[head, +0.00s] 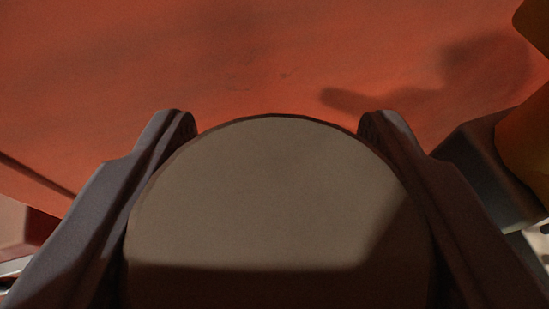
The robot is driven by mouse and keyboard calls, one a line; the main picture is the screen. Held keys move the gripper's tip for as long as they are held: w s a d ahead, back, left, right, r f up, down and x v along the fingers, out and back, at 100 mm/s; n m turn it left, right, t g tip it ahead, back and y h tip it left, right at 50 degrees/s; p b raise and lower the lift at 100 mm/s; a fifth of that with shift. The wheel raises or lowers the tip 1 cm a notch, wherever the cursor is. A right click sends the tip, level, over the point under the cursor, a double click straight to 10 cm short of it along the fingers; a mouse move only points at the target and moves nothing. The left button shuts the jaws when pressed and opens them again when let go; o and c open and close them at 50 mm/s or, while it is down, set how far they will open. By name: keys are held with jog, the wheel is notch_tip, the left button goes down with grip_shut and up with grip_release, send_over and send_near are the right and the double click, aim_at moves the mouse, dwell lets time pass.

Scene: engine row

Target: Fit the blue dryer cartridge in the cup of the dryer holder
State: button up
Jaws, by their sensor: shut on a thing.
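My gripper (278,130) reaches in from the bottom of the head view, with one dark finger on the left and one on the right. It is shut on a large round thing with a flat grey-brown face (275,205), which fills the lower middle of the view. This may be the end of the dryer cartridge, but no blue shows on it. Its lower part is in shadow and cut off by the frame edge. I see no dryer holder or cup.
A broad orange-red surface (230,60) fills the background, with a dark shadow at its upper right. An orange-yellow rounded thing (530,150) with a dark grey block (482,165) stands close to the right finger. A dark line crosses the surface at the left.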

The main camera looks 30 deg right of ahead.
jog(key=shift+f+b, duration=0.5)
jog(key=shift+f, duration=0.05)
jog(key=o, duration=1.2)
jog(key=shift+s+a+r, duration=0.25)
jog(key=shift+s, duration=0.25)
jog(key=b+v, duration=0.2)
jog(key=v, duration=1)
jog(key=shift+a, duration=0.4)
jog(key=shift+s, duration=0.15)
